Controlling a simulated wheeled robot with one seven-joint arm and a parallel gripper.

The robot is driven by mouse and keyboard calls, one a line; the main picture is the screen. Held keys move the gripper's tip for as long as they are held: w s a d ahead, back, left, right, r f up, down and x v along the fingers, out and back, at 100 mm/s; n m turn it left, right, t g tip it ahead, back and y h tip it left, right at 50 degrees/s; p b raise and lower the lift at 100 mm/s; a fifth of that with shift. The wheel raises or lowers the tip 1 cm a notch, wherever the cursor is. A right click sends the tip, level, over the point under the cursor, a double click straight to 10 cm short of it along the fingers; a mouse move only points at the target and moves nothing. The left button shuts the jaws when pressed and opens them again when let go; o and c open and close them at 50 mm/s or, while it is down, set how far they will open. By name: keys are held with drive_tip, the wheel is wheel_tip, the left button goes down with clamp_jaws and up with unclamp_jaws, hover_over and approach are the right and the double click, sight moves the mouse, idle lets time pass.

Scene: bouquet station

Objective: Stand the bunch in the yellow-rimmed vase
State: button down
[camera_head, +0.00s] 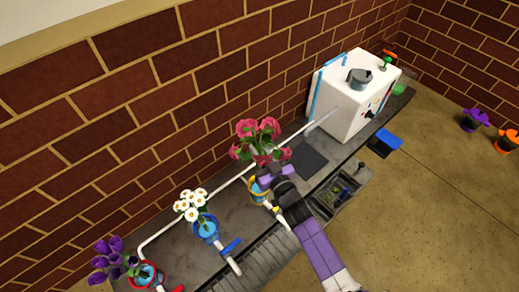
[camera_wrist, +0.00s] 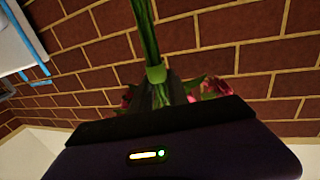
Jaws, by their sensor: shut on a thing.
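The bunch of pink-red flowers (camera_head: 258,136) stands blooms up against the brick wall in the head view. My gripper (camera_head: 272,176) is shut on it below the blooms. In the wrist view the green stems (camera_wrist: 146,30) and a green band (camera_wrist: 156,74) show in front of my gripper (camera_wrist: 160,104), with some pink blooms (camera_wrist: 212,87) behind it. The yellow-rimmed vase (camera_head: 257,197) is on the dark bench, just below and left of my gripper, which partly covers it. The stem ends are hidden in the head view, so I cannot tell whether they are inside the vase.
A blue vase (camera_head: 206,233) with white daisies and a red-rimmed vase (camera_head: 147,273) with purple tulips stand to the left. A white pipe (camera_head: 200,212) runs along the bench. A white box (camera_head: 350,98) stands at the right end. A dark pad (camera_head: 308,160) lies beside my gripper.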

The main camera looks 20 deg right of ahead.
drive_tip(key=shift+f+b, duration=5.1)
drive_tip(key=shift+f, duration=0.1)
drive_tip(key=shift+f+b, duration=1.9)
drive_tip(key=shift+f, duration=0.85)
drive_tip(key=c, duration=1.2)
unclamp_jaws()
drive_tip(key=shift+s+d+p, duration=0.15)
drive_tip(key=shift+s+p, duration=0.7)
drive_tip(key=shift+s, duration=1.1)
drive_tip(key=shift+s+d+p, duration=0.1)
drive_tip(key=shift+s+p, duration=0.75)
drive_tip(key=shift+s, duration=1.1)
